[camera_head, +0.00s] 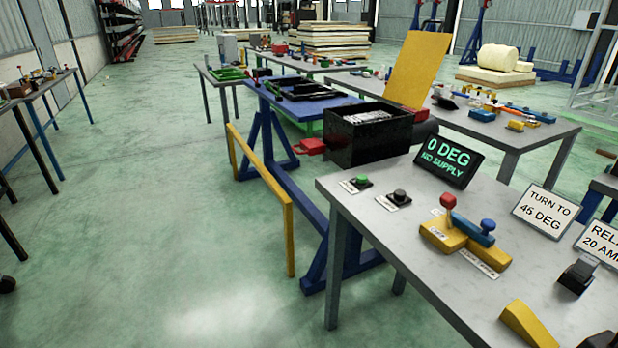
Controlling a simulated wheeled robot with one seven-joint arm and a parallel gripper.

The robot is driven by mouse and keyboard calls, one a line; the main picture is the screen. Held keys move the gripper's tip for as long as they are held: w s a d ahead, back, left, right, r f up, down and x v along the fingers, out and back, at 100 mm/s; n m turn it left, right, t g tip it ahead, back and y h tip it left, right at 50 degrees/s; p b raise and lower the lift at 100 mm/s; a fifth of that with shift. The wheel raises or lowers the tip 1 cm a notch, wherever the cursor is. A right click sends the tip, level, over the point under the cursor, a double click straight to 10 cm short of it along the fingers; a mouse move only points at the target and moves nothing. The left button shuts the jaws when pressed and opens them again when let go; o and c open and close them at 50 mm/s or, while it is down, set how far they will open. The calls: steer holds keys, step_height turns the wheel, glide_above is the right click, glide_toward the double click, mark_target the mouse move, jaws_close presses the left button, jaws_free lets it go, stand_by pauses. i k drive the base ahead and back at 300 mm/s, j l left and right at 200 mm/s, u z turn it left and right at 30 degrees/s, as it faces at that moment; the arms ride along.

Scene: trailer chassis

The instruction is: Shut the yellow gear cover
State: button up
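A flat yellow panel (418,68), which looks like the gear cover, stands raised and tilted above the right rear side of an open black box (365,143). A red part (409,111) shows near the panel's lower end, by the box's right rear edge. The box's top is uncovered, and pale metallic parts (365,115) show inside it. The hinge itself is too small to make out. My gripper is not in view.
A grey table (375,232) at front right carries buttons, a yellow-and-blue lever block (465,240), a "0 DEG NO SUPPLY" display (448,163) and signs. A yellow rail (264,200) runs left of the blue frame (319,256). Green floor (150,200) at left is clear.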

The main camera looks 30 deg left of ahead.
mark_target(422, 54)
steer(key=j, duration=0.2)
steer(key=i+j+u, duration=0.95)
steer(key=j, duration=0.15)
steer(key=i+j+u, duration=0.55)
steer(key=i+u, duration=0.2)
steer(key=i+j+u, duration=0.2)
steer(key=i, duration=1.35)
steer(key=i+l+z, duration=0.1)
steer(key=i+z, duration=0.3)
steer(key=i+j+z, duration=0.1)
steer(key=i+z, duration=0.35)
